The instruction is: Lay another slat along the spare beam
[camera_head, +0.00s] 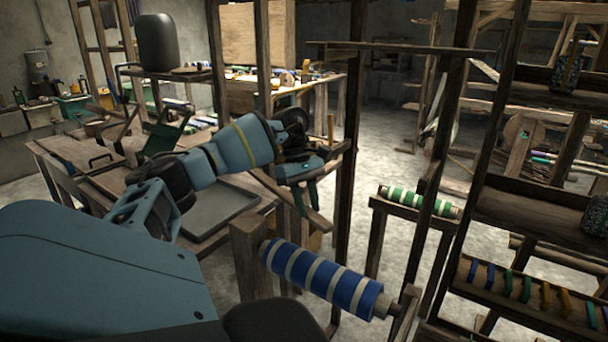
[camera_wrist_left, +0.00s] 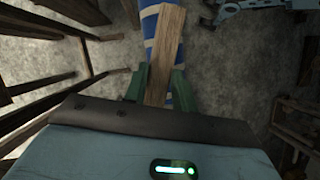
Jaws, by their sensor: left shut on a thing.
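My left gripper (camera_head: 305,195) has green fingers and is above and behind a beam wound with blue and white bands (camera_head: 320,278). In the left wrist view, the gripper (camera_wrist_left: 162,88) is shut on a flat wooden slat (camera_wrist_left: 167,40), which points away from the wrist between the fingers. The blue-banded beam (camera_wrist_left: 150,22) shows behind and below the slat, apparently with a gap; contact cannot be told. A second beam with green and white bands (camera_head: 420,201) lies farther right. Which one is the spare beam cannot be told. My right gripper is out of view.
Upright wooden posts (camera_head: 347,140) stand just right of my left gripper. A grey tray (camera_head: 210,215) lies on the wooden table (camera_head: 75,150) at left. A rack (camera_head: 530,205) with coloured pieces stands at right. Bare floor shows between the frames.

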